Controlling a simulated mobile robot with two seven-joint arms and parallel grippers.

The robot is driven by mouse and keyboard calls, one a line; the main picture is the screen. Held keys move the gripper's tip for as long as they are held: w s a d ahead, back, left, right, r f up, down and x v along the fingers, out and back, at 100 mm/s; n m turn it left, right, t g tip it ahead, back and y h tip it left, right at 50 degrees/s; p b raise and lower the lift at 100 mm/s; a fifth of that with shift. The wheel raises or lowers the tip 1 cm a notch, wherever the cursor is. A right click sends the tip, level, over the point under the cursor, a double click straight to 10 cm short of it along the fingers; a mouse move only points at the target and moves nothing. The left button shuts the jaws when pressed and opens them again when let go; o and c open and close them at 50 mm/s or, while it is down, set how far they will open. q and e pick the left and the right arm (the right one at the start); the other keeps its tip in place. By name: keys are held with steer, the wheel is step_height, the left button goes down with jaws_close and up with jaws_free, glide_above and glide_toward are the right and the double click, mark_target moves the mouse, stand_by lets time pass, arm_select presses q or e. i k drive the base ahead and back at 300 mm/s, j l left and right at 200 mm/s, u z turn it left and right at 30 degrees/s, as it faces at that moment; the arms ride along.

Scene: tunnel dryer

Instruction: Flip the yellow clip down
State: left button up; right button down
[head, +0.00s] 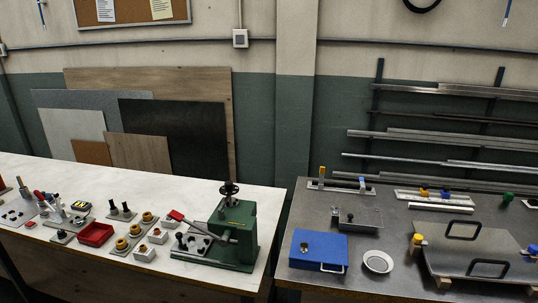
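Several small yellow parts show on the dark metal table at the right, and I cannot tell for sure which is the clip. One yellow upright piece (322,174) stands at the left end of a narrow plate at the table's back left, with a blue upright piece (362,183) at the other end. Another yellow part (424,191) sits on a pale rail behind the metal panel. A yellow-topped part (418,239) stands at the left edge of the panel (478,248). Neither of my grippers is in view.
A blue box (318,249) and a round white dish (378,261) lie near the table's front. A green press (232,228) and a red tray (95,235) stand on the white bench (160,190) at left. A gap separates the two tables.

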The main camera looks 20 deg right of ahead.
mark_target(322, 169)
steer(key=i+z, duration=0.2)
steer(key=z, duration=0.25)
steer(key=i+z, duration=0.2)
steer(key=z, duration=0.25)
